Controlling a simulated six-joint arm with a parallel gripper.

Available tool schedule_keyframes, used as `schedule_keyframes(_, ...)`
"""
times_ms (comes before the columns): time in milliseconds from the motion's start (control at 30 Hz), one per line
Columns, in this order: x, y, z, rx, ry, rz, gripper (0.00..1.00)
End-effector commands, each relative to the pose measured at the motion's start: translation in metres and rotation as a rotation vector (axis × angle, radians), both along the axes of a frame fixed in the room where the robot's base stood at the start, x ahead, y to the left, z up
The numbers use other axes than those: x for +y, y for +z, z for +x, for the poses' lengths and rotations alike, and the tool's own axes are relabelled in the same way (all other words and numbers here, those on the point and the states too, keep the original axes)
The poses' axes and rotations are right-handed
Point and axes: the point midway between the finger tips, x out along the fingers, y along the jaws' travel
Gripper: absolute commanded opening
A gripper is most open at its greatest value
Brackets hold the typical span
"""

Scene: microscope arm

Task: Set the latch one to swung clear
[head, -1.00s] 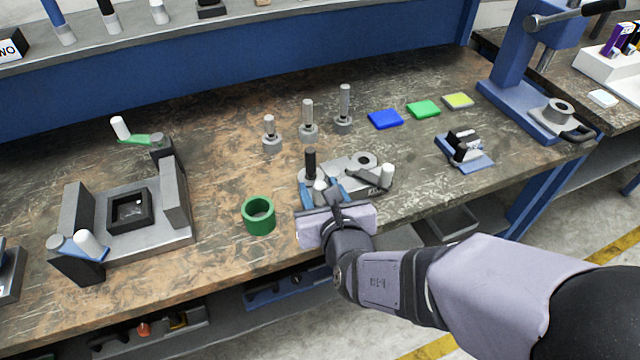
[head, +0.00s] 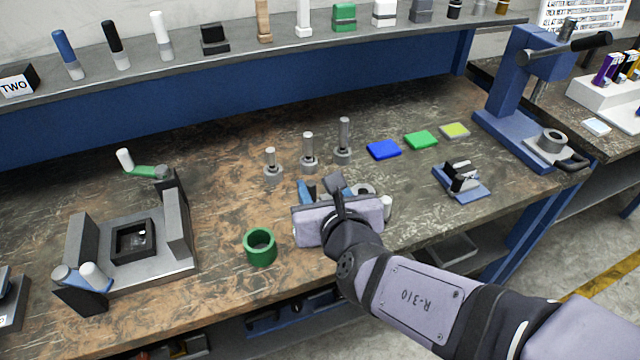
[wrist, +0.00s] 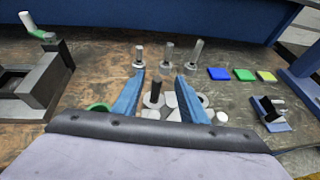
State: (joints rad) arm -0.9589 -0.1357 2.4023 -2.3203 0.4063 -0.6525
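No label "one" is legible, so I cannot tell which lever is latch one. A grey plate bears a black upright knob (wrist: 155,92) and a white-tipped lever (head: 386,205); my wrist hides most of it in the head view. My gripper (wrist: 160,76) is open and empty, its blue fingers apart above the plate, with the black knob showing between them in the wrist view. At left, a grey fixture (head: 165,262) has a green lever with a white knob (head: 124,159) at the back and a blue lever with a white knob (head: 95,276) at the front.
A green ring (head: 260,248) stands left of my gripper. Several grey posts (head: 308,153) stand behind it. Blue (head: 384,149), green and yellow pads lie to the right, near a small blue-based clip stand (head: 462,182) and a blue press (head: 520,95). Bench between fixture and posts is clear.

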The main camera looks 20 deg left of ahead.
Motion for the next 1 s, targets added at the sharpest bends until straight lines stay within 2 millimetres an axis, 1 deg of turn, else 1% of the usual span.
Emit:
schedule_keyframes(167, 0.000, 0.000, 0.000, 0.000, 0.000, 0.000, 0.39)
schedule_keyframes(200, 0.000, 0.000, 0.000, 0.000, 0.000, 0.000, 0.36)
schedule_keyframes(267, 0.000, 0.000, 0.000, 0.001, -0.002, 0.003, 0.22)
schedule_keyframes(300, 0.001, 0.000, 0.000, 0.003, -0.006, 0.008, 0.12)
schedule_keyframes(333, 0.003, -0.001, 0.001, 0.006, -0.011, 0.015, 0.05)
schedule_keyframes(367, 0.004, -0.001, 0.001, 0.013, -0.019, 0.027, 0.00)
schedule_keyframes(467, 0.015, -0.003, 0.002, 0.046, -0.066, 0.096, 0.00)
schedule_keyframes(567, 0.031, -0.007, 0.002, 0.102, -0.153, 0.223, 0.00)
schedule_keyframes(667, 0.051, -0.016, 0.000, 0.173, -0.280, 0.399, 0.00)
schedule_keyframes(733, 0.063, -0.025, -0.005, 0.219, -0.382, 0.541, 0.00)
schedule_keyframes(800, 0.073, -0.037, -0.014, 0.258, -0.486, 0.689, 0.00)
schedule_keyframes(867, 0.078, -0.047, -0.025, 0.280, -0.572, 0.818, 0.00)
schedule_keyframes(1000, 0.080, -0.073, -0.058, 0.285, -0.737, 1.104, 0.00)
